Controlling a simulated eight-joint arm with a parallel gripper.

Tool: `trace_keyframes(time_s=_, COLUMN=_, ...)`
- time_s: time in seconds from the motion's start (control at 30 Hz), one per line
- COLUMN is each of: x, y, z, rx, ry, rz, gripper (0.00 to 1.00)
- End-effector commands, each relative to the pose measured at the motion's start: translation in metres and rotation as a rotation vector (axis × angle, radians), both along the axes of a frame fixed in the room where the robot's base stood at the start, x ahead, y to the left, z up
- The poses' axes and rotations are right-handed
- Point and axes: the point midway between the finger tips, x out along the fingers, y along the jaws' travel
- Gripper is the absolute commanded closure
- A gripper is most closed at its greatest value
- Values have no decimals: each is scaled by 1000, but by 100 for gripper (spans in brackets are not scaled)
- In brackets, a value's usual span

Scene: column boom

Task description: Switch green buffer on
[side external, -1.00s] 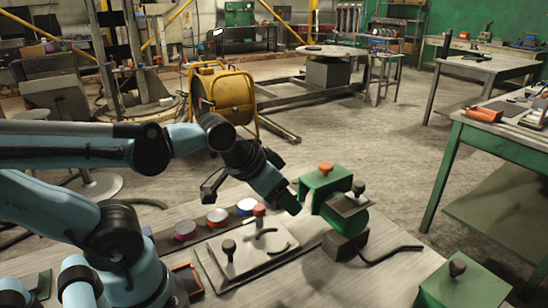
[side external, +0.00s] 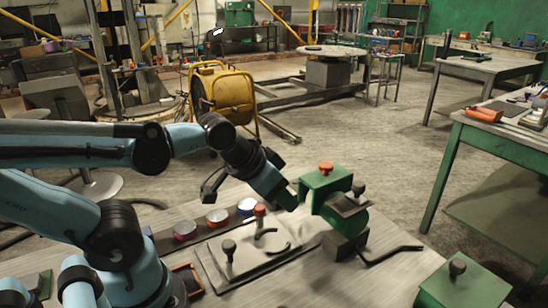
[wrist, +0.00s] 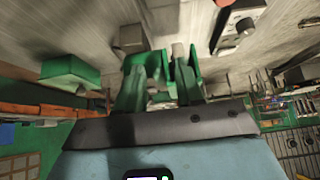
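The green buffer (side external: 326,187) stands on a dark grey foot at the right part of the bench. It has an orange-red knob (side external: 326,168) on top and a dark knob (side external: 358,187) by a flat grey plate on its right. My gripper (side external: 288,197) is at the buffer's left side, below its top; I cannot tell whether they touch. In the wrist view my gripper (wrist: 160,82) shows two green fingers with a gap between them. Green parts like the buffer's show behind the fingers, and the orange-red knob cannot be made out there.
A grey plate (side external: 236,264) with a red knob and a dark knob lies left of the buffer. Several coloured discs (side external: 217,217) sit in a strip behind it. A green box (side external: 462,288) with a dark knob stands front right. A black cable (side external: 393,252) runs from the buffer's foot.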

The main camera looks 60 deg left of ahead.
Motion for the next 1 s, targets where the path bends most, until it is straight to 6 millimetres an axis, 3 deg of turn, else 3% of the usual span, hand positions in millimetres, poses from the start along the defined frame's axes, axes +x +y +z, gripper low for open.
trace_keyframes(time_s=0.03, x=0, y=0, z=0, rx=0, ry=0, rz=0, gripper=72)
trace_keyframes(time_s=0.23, x=0, y=0, z=0, rx=0, ry=0, rz=0, gripper=100)
trace_keyframes(time_s=1.0, x=0, y=0, z=0, rx=0, ry=0, rz=0, gripper=100)
